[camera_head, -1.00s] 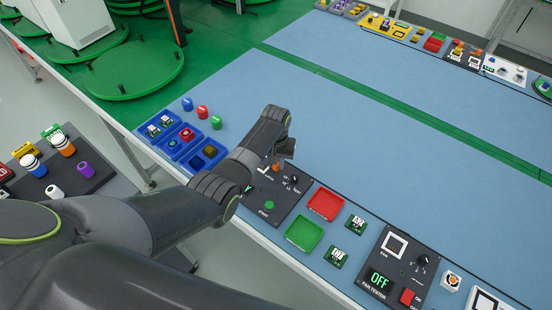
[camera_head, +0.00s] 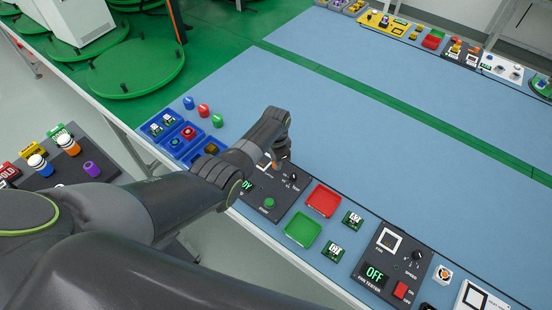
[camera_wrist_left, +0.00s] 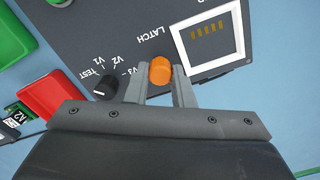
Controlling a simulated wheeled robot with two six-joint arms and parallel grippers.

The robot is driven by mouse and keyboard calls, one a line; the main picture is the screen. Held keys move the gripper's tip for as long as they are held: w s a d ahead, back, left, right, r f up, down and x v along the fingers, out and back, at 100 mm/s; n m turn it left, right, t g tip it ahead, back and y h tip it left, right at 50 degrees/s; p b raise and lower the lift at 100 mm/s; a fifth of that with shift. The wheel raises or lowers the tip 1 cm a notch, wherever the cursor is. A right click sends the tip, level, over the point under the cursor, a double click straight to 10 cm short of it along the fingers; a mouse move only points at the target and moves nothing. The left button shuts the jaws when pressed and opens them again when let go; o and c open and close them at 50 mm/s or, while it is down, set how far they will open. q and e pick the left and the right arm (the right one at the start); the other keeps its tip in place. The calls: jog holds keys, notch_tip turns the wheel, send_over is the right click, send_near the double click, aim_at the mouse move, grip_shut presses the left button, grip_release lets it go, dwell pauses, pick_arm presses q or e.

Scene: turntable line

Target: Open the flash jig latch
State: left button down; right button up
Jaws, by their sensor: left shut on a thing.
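The flash jig is a dark panel (camera_head: 258,218) at the near table edge in the head view, partly hidden by my left arm. The wrist view shows its panel (camera_wrist_left: 120,45) close up, with the LATCH label, a black selector knob (camera_wrist_left: 104,86) marked TEST, V1, V2, V3, and a white square frame (camera_wrist_left: 212,66). The orange latch knob (camera_wrist_left: 160,71) lies between the fingertips of my left gripper (camera_wrist_left: 160,82), which is shut on it. In the head view, my left gripper (camera_head: 280,160) is low over the jig and hides the knob. My right gripper is not in view.
Blue bins (camera_head: 163,125) stand left of the jig. The blue tabletop (camera_head: 370,130) behind is clear.

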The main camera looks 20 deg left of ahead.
pick_arm(q)
jog(key=shift+r+m, duration=0.1)
jog(key=shift+m, duration=1.5)
jog(key=c, duration=1.3)
grip_release()
jog(key=shift+o, duration=0.2)
notch_tip(320, 180, up, 6)
jog(key=shift+r+p, duration=0.1)
jog(key=shift+p, duration=1)
notch_tip(320, 180, up, 11)
jog(key=b, duration=0.1)
